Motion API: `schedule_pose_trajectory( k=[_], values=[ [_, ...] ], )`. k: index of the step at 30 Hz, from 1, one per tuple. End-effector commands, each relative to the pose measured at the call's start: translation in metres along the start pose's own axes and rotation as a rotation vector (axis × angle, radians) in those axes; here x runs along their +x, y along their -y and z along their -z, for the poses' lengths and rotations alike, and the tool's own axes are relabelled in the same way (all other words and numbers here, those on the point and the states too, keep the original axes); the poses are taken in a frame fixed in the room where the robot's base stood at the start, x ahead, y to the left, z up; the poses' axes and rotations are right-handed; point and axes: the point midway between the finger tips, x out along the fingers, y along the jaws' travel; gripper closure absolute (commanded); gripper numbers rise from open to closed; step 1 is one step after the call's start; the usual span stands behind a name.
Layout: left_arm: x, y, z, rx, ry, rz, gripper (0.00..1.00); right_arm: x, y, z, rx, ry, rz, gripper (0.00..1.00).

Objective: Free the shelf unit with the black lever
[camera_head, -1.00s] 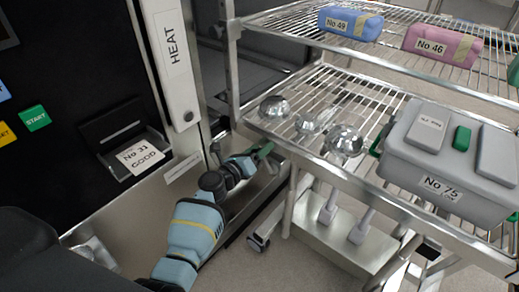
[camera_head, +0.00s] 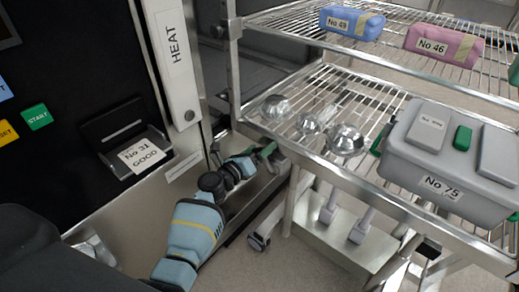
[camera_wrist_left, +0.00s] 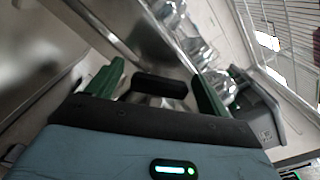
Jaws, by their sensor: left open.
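The shelf unit (camera_head: 340,172) is a wheeled wire-rack cart standing at the right, close against the machine front. My left gripper (camera_head: 268,152) reaches low between the machine and the cart's near left corner. In the left wrist view its two green fingers (camera_wrist_left: 157,85) stand apart. A black rounded bar on a grey stem, apparently the black lever (camera_wrist_left: 160,87), lies between the fingers, with gaps on both sides. I cannot make this bar out in the head view. My right gripper is not in view.
The middle shelf holds shiny metal domes (camera_head: 345,140) and a grey box labelled No 75 (camera_head: 450,165). Blue (camera_head: 350,22) and pink (camera_head: 443,45) packs lie on the upper shelf. The machine's HEAT panel (camera_head: 172,60) stands left. A small black block (camera_head: 428,247) sits low on the cart's right.

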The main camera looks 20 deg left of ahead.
Motion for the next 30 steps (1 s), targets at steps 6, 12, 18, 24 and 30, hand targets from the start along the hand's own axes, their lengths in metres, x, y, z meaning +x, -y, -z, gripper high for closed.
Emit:
schedule_pose_trajectory(
  k=[6,12,18,24,30],
  values=[
    [-0.030,0.001,-0.002,0.001,0.002,0.000,0.20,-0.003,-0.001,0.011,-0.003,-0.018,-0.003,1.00],
    [-0.057,0.001,-0.001,0.000,0.001,0.001,0.20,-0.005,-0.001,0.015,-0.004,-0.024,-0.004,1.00],
    [-0.071,0.001,-0.001,-0.002,0.000,0.000,0.20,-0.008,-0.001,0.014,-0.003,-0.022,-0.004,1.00],
    [-0.073,0.000,0.000,-0.002,-0.001,0.000,0.20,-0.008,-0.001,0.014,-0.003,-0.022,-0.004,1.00],
    [-0.073,0.000,0.000,-0.002,-0.001,0.000,0.20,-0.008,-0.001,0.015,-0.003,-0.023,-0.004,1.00]
  ],
)
